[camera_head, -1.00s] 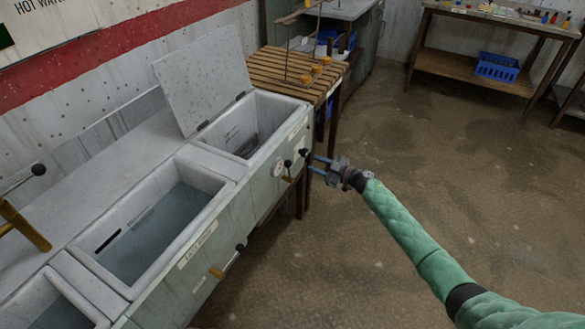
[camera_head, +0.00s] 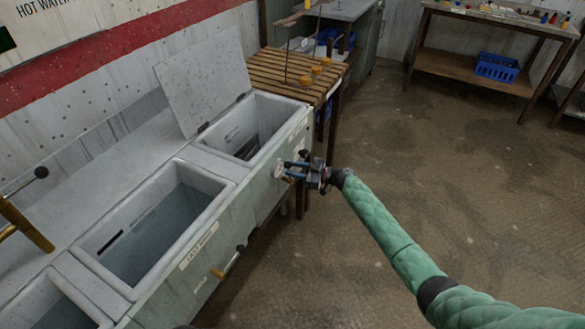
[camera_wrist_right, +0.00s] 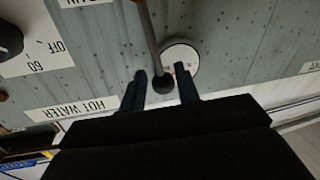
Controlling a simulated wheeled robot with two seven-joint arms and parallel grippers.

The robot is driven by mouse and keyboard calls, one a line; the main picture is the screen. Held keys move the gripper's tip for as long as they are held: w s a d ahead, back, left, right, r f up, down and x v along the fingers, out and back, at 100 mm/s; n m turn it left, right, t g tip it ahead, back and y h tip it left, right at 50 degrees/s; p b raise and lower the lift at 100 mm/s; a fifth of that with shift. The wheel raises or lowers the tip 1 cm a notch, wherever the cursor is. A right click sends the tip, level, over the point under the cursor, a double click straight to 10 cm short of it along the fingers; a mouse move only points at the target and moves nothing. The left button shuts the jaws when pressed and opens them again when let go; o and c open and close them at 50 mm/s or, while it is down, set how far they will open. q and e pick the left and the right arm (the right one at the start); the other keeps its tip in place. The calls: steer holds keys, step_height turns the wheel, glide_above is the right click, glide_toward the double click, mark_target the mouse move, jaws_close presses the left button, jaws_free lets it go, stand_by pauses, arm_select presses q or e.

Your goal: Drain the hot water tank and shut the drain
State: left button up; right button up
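The hot water tank (camera_head: 285,130) is the far basin in the row, with its grey lid (camera_head: 203,82) raised. A dark slatted shape shows inside; I cannot tell the water level. In the right wrist view, a lever (camera_wrist_right: 148,30) with a black ball knob (camera_wrist_right: 163,84) crosses the tank front beside a round white gauge (camera_wrist_right: 182,56). My right gripper (camera_head: 291,169) is at this front. Its fingers (camera_wrist_right: 163,92) are apart, one on each side of the ball, with visible gaps. The lever is largely hidden by the gripper in the head view. My left gripper is not in view.
A slatted wooden table (camera_head: 275,72) adjoins the hot tank. A black dial (camera_wrist_right: 8,40) is near the lever. Open floor (camera_head: 440,170) lies to the right.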

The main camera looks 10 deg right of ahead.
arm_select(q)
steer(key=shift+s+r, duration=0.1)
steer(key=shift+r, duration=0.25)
arm_select(e)
steer(key=shift+w+a, duration=0.15)
steer(key=shift+a, duration=0.3)
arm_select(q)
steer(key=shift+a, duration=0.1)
arm_select(e)
jaws_close()
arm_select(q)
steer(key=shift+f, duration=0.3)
arm_select(e)
steer(key=shift+w, duration=0.15)
